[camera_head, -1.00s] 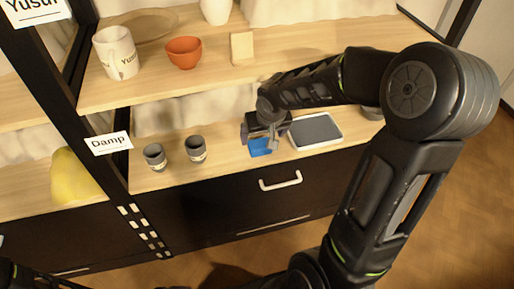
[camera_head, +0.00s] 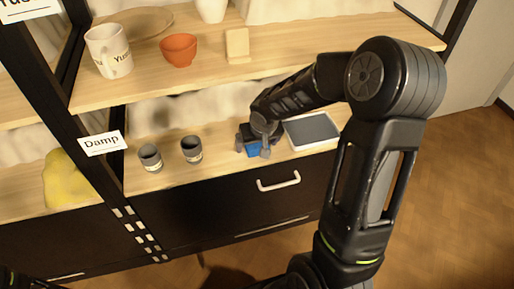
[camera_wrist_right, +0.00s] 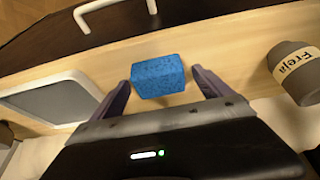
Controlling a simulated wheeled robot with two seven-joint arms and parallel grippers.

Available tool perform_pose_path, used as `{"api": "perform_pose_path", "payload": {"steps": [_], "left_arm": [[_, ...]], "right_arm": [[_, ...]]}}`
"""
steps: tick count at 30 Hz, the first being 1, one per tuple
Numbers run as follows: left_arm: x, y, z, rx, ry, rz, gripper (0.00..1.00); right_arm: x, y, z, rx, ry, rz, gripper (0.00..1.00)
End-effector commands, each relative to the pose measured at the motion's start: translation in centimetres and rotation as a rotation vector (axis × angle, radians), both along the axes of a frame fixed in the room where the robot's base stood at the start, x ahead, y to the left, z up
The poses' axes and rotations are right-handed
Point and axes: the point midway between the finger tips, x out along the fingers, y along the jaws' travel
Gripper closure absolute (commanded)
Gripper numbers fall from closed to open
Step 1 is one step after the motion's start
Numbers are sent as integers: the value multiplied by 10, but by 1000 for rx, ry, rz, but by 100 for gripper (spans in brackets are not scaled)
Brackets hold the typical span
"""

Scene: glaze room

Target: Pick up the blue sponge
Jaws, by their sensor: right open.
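The blue sponge (camera_head: 252,150) lies on the lower wooden shelf, between two grey cups and a grey tray. In the right wrist view the sponge (camera_wrist_right: 158,76) is a speckled blue block lying between my right gripper's fingertips. My right gripper (camera_head: 253,147) is open and reaches down around the sponge, one finger on each side. In the right wrist view the fingers (camera_wrist_right: 158,84) show small gaps to the sponge. In the head view the gripper hides part of the sponge. My left gripper is not clearly in view.
Two grey cups (camera_head: 150,158) (camera_head: 191,149) stand left of the sponge; one in the wrist view (camera_wrist_right: 294,72) reads "Freja". The grey tray (camera_head: 334,138) with a white rim lies close on the right. An upper shelf (camera_head: 290,52) overhangs behind; a drawer handle (camera_head: 278,182) is below.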

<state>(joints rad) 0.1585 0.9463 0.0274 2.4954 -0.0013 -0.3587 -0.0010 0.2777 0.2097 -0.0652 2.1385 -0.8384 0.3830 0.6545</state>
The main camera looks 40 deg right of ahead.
Motion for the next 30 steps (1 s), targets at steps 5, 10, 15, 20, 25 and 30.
{"api": "perform_pose_path", "payload": {"steps": [5, 10, 15, 20, 25, 30], "left_arm": [[0, 0, 0, 0, 0, 0, 6], [0, 0, 0, 0, 0, 0, 6], [0, 0, 0, 0, 0, 0, 6], [0, 0, 0, 0, 0, 0, 6], [0, 0, 0, 0, 0, 0, 6], [0, 0, 0, 0, 0, 0, 6]], "right_arm": [[0, 0, 0, 0, 0, 0, 11], [0, 0, 0, 0, 0, 0, 11], [0, 0, 1, 0, 0, 0, 11], [0, 0, 1, 0, 0, 0, 20], [0, 0, 1, 0, 0, 0, 34], [0, 0, 1, 0, 0, 0, 48]]}}
